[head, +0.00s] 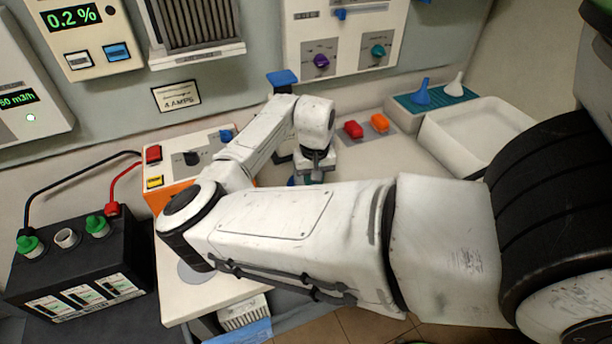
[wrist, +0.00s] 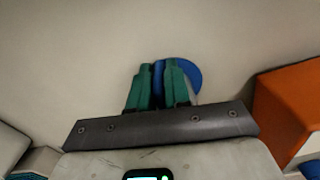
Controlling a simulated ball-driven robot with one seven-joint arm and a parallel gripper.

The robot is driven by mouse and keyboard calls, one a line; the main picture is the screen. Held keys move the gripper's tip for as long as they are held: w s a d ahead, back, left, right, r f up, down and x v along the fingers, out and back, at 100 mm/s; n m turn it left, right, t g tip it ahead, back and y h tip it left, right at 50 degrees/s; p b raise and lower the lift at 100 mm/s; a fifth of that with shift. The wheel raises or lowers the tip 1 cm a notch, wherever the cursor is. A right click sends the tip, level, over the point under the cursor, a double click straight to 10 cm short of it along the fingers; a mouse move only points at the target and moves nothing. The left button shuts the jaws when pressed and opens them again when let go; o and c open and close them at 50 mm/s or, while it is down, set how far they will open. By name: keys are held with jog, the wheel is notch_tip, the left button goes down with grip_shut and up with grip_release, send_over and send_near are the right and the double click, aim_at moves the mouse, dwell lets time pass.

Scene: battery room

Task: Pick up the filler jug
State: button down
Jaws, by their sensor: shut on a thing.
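In the wrist view the green fingers of my gripper (wrist: 158,68) are closed on a blue rounded thing, which I take to be the filler jug (wrist: 188,74). A blue strip of it shows between the fingers and a curved part shows to their right. The fingers hide the rest. In the head view my gripper (head: 314,177) points down over the pale worktop and is mostly hidden behind my arm. A small bit of blue shows beside it. I cannot tell whether the jug touches the worktop.
A battery (head: 85,262) with green caps stands at the left, with cables to an orange-sided charger (head: 185,160). Red and orange pieces (head: 366,127) lie right of my gripper. Beyond them are a white tray (head: 475,135) and blue and white funnels (head: 423,92).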

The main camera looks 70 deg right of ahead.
jog(key=shift+r, duration=0.15)
jog(key=shift+r+b, duration=0.55)
jog(key=shift+r, duration=1.05)
jog(key=s+a+b, duration=0.3)
jog(key=s+a, duration=0.8)
jog(key=a, duration=0.2)
jog(key=shift+s+a+b, duration=0.25)
jog(key=shift+a+b, duration=0.05)
jog(key=shift+s, duration=0.15)
dwell(0.8)
